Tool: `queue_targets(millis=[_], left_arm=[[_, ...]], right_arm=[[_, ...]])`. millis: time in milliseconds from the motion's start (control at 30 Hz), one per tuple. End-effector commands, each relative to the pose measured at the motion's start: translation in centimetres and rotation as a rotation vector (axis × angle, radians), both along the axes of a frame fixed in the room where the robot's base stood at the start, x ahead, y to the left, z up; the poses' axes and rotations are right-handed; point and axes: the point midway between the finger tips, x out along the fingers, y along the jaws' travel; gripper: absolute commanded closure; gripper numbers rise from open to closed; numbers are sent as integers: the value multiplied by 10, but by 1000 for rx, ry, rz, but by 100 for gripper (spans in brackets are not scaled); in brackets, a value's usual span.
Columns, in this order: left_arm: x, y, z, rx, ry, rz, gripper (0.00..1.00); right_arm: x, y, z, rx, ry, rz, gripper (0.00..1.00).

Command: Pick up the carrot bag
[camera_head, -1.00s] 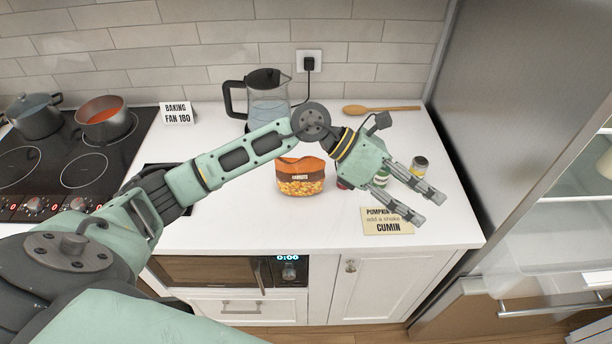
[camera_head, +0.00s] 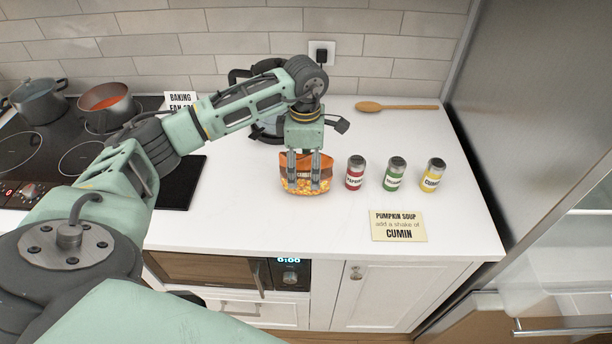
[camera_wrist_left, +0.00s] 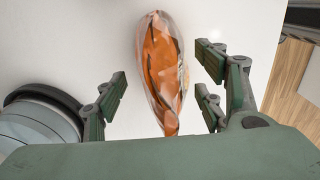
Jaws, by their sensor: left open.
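The carrot bag (camera_head: 307,187) is an orange bag with a clear lower part showing orange pieces. It stands on the white counter, partly hidden behind the fingers of my left gripper (camera_head: 307,186). In the left wrist view the bag (camera_wrist_left: 160,70) is seen from above as a narrow orange shape. It lies between the open fingers of my left gripper (camera_wrist_left: 165,95), with a gap on each side. My right gripper is not in view.
Red, green and yellow-labelled spice jars (camera_head: 355,173) (camera_head: 394,174) (camera_head: 432,176) stand right of the bag. A kettle (camera_head: 268,128) stands behind my arm. A recipe card (camera_head: 398,226) lies in front of the jars. A wooden spoon (camera_head: 395,106) lies at the back. The hob (camera_head: 60,150) is at left.

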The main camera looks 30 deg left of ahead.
Motion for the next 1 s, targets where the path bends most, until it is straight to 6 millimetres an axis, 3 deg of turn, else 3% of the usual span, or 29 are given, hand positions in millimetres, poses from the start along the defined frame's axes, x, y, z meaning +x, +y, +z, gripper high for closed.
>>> queue_targets(millis=[67, 233, 500, 1000], left_arm=[[-4, -3, -8, -1, 5, -1, 36], [-2, -3, -29, -2, 3, 1, 36], [-2, -3, -33, -2, -1, 0, 37], [-2, -3, -33, -2, 0, 0, 81]], right_arm=[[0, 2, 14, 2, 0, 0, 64], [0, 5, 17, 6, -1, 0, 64], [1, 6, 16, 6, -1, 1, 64], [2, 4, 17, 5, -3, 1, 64]])
